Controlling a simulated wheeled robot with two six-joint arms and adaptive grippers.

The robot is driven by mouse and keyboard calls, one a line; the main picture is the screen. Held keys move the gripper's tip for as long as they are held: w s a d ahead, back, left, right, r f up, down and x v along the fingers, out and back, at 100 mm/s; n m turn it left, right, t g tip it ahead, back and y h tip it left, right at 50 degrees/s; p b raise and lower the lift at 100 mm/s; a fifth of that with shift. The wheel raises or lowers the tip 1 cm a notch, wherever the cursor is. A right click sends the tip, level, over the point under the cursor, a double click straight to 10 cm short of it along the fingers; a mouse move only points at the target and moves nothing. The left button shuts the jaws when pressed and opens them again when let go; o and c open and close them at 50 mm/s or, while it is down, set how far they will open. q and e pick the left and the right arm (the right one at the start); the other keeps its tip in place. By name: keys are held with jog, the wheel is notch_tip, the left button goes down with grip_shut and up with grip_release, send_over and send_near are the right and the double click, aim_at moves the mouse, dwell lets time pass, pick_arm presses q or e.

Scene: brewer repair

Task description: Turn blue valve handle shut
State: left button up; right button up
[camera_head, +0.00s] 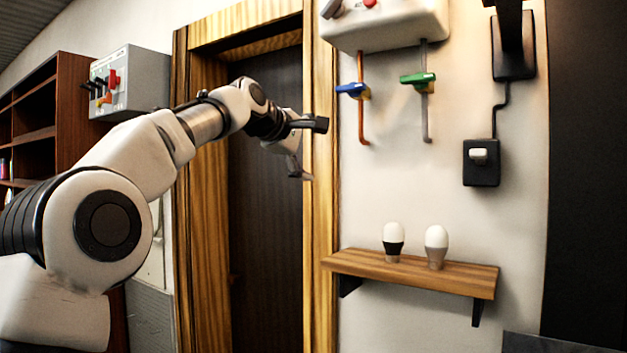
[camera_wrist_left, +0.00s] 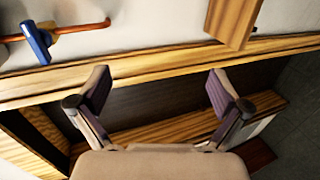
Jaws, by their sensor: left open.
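The blue valve handle (camera_head: 352,90) sits on a copper pipe (camera_head: 362,125) under the white wall unit and lies crosswise to it. In the left wrist view the blue handle (camera_wrist_left: 36,42) shows at the upper left, outside the fingers. My left gripper (camera_head: 308,148) is open and empty in front of the door frame, left of and below the handle, apart from it. Its two spread fingers also show in the left wrist view (camera_wrist_left: 159,88). My right gripper is not in view.
A green valve handle (camera_head: 417,79) is on the grey pipe to the right. The white wall unit (camera_head: 388,28) hangs above. A wooden shelf (camera_head: 440,276) below bears two bulbs. A black switch box (camera_head: 481,163) is farther right. The wall between pipes and shelf is clear.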

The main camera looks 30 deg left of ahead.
pick_arm(q)
notch_tip(320, 180, down, 6)
jog(key=w+g, duration=0.1)
jog(key=w, duration=0.1)
jog(key=shift+d, duration=0.4)
jog(key=shift+r, duration=0.1)
